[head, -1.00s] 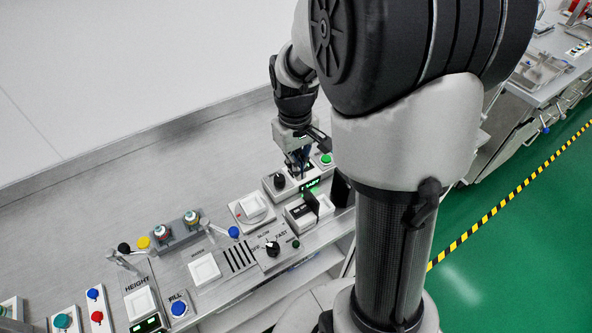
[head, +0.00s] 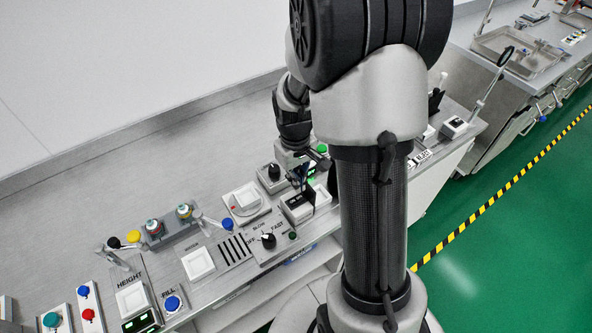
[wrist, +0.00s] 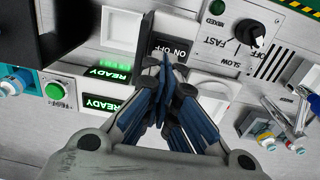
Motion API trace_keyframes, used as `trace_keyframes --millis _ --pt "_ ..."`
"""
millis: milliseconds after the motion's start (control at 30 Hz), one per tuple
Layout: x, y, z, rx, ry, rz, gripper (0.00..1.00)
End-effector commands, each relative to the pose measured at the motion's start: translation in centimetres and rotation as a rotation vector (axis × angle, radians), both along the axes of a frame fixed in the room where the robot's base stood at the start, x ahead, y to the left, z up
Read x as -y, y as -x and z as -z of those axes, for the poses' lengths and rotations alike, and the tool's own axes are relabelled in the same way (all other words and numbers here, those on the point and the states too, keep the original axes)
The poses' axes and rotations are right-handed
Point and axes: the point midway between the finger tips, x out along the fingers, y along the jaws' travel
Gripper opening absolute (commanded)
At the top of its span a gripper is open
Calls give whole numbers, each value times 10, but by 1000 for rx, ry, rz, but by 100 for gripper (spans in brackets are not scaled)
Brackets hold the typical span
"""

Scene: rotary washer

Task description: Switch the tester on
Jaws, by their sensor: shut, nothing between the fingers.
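A white rocker switch (wrist: 182,18) with a black ON/OFF label (wrist: 170,48) shows at the top of the wrist view. In the head view, its white box (head: 296,214) sits near the bench's front edge. Green-lit displays reading READY (wrist: 108,74) are left of my fingers in the wrist view. A green button (wrist: 53,91) lies further left. My gripper (wrist: 164,68) is shut and empty, its tips just below the ON/OFF label in the picture. In the head view, my gripper (head: 303,180) is between a black dial (head: 273,172) and the switch box. Contact cannot be told.
A dark upright plate (wrist: 65,28) stands left of the switch in the wrist view. A SLOW/FAST knob panel (wrist: 240,35) is to the right. A white square switch (head: 243,200) and levers with coloured knobs (head: 227,224) crowd the bench. The bench's rear strip (head: 150,185) is clear.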

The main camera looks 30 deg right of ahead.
Motion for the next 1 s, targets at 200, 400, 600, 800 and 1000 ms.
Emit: trace_keyframes --millis 200,400,600,800,1000 --pt "1 0 28 0 0 0 0" --pt "1 0 32 0 0 0 0" --pt "1 0 32 1 0 0 0" --pt "5 -1 40 1 0 0 0" --pt "4 0 40 0 0 0 0"
